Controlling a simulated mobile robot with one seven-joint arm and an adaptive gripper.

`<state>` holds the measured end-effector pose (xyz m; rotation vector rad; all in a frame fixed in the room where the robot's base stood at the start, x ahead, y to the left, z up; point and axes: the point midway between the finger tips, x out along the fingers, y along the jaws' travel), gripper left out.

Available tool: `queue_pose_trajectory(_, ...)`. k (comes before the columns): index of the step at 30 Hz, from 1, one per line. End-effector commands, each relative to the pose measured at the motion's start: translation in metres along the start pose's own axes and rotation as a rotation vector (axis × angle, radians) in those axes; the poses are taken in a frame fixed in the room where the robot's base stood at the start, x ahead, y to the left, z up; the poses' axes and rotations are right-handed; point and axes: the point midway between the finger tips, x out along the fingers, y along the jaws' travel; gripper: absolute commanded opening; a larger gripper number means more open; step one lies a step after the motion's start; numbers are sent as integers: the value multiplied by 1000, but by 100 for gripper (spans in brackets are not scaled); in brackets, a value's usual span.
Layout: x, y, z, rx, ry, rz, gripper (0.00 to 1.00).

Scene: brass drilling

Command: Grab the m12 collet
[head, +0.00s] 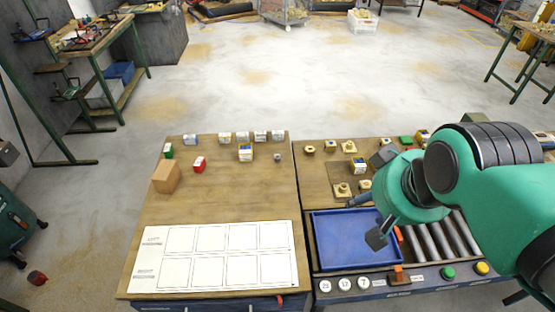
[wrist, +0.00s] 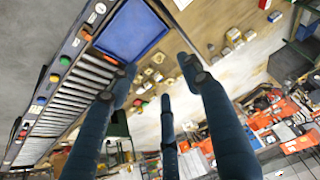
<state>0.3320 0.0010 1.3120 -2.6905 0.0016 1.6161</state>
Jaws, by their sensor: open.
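No part is clearly readable as the m12 collet. A small grey piece (head: 277,158) stands on the left wooden table, right of a yellow-and-white box (head: 246,153); it may be a collet, but its marking is too small to read. Several brass-coloured parts (head: 309,150) stand on the right table, one on a square plate (head: 342,190). My gripper (head: 368,205) is over the right table near the blue tray, its dark fingers spread. In the wrist view my gripper (wrist: 158,80) is open, with nothing between the fingers.
The blue tray (head: 340,262) looks empty, beside rollers (head: 440,240) and a front panel with buttons (head: 448,272). A white grid sheet (head: 160,285) covers the left table's front. A cardboard-coloured block (head: 166,177) and several small boxes (head: 225,138) stand behind; the left table's middle is clear.

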Motion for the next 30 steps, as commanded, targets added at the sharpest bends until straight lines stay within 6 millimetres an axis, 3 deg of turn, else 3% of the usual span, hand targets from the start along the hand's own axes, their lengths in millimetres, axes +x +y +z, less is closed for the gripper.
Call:
queue_pose_trajectory(5, -1, -2, -21, 9, -18, -3, 49)
queue_pose_trajectory(14, 4, -9, -84, 44, -67, -8, 49)
queue_pose_trajectory(30, 52, -30, -200, 112, -162, -9, 49)
